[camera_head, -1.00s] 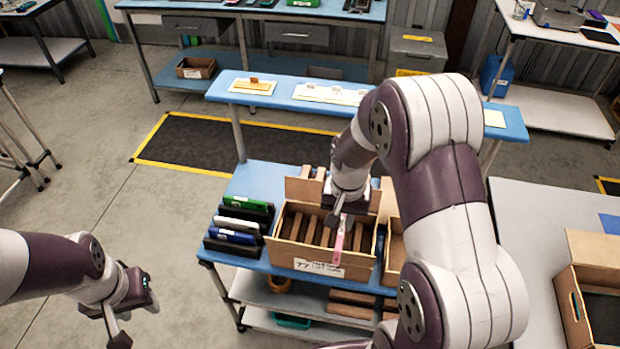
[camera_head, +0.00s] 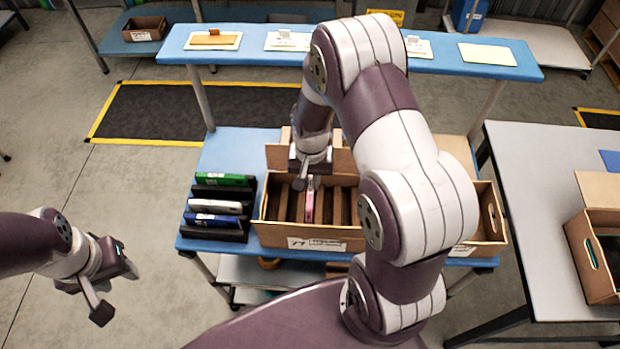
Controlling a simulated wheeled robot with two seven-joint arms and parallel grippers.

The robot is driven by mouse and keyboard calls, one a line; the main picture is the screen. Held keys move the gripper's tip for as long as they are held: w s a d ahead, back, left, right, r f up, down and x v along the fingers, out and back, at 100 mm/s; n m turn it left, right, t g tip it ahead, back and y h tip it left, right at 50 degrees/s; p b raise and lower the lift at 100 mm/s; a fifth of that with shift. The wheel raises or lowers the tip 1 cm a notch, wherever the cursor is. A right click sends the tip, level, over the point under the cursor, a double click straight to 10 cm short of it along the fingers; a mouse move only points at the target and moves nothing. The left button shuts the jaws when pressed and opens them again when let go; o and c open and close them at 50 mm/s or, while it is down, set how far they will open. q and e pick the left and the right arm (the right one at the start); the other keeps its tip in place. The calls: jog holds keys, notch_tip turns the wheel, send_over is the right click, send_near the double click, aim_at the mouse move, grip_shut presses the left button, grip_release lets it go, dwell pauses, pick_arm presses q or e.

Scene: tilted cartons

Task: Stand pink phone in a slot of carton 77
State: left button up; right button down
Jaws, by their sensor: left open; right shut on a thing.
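Carton 77 (camera_head: 275,235) is a tilted brown box with slotted dividers, on the blue table, its label on the front wall. The pink phone (camera_head: 309,205) stands upright on edge inside it, between dividers; how deep it sits is partly hidden. My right gripper (camera_head: 306,182) is over the carton, shut on the top of the pink phone. My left gripper (camera_head: 112,290) is open and empty, off to the left of the table over the floor.
A rack (camera_head: 215,237) holds several phones, green, white and blue, left of the carton. A second carton (camera_head: 490,216) stands to the right, partly behind my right arm. A raised blue shelf (camera_head: 170,45) runs behind. A grey table (camera_head: 545,165) with an open box (camera_head: 578,255) is at right.

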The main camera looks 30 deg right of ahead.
jog(key=shift+w+f, duration=0.2)
jog(key=shift+f, duration=0.2)
jog(key=shift+w+f+b, duration=0.2)
jog(key=shift+f+b, duration=0.6)
jog(key=shift+b, duration=0.1)
jog(key=shift+s+f+b, duration=0.2)
jog(key=shift+f+b, duration=0.5)
notch_tip(320, 180, down, 4)
jog(key=b, duration=0.3)
jog(key=shift+w+b, duration=0.1)
jog(key=shift+b, duration=0.25)
jog(key=shift+f+b, duration=1.15)
jog(key=shift+f, duration=0.8)
jog(key=shift+f, duration=0.3)
jog(key=c, duration=1)
grip_release()
jog(key=shift+c, duration=0.2)
